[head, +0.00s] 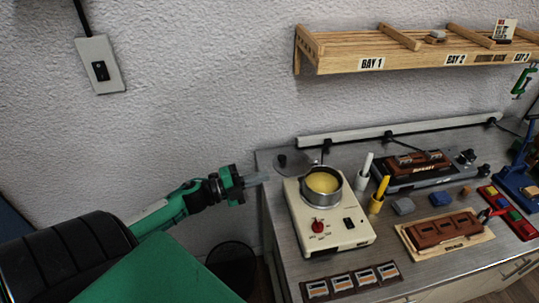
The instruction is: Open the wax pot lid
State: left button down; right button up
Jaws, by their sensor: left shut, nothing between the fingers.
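The wax pot (327,225) is a cream box on the workbench with a round metal vessel on top, a red knob and a black switch. Yellow wax (322,182) shows inside the vessel, so its mouth is uncovered. A grey disc with a dark knob (294,162), which looks like the lid, is behind and left of the vessel; I cannot tell whether it is hinged there or lying on the bench. My left gripper (262,179) is shut and empty at the bench's left edge, left of the pot and apart from it. My right gripper is not in view.
Right of the pot stand a white and a yellow holder (376,203), a black-and-brown device (424,172) and a wooden tray (410,248). A row of labelled blocks (350,282) lies in front. A wooden shelf (400,62) hangs above. A dark bin (232,268) is below my left gripper.

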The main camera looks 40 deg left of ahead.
aim_at(280, 169)
pick_arm(q)
jog(key=w+d+p, duration=0.1)
jog(key=w, duration=0.1)
jog(key=w+p, duration=0.1)
jog(key=w, duration=0.2)
jog(key=w+d+p, duration=0.1)
jog(key=w+p, duration=0.1)
jog(key=w, duration=0.1)
jog(key=shift+d+r, duration=0.2)
jog(key=shift+d, duration=0.15)
jog(key=shift+w+a+f+p, duration=0.1)
jog(key=shift+a+f+p, duration=0.1)
jog(key=shift+a, duration=0.25)
jog(key=shift+w+a+f+p, duration=0.1)
jog(key=shift+a+p, duration=0.05)
jog(key=shift+a, duration=0.25)
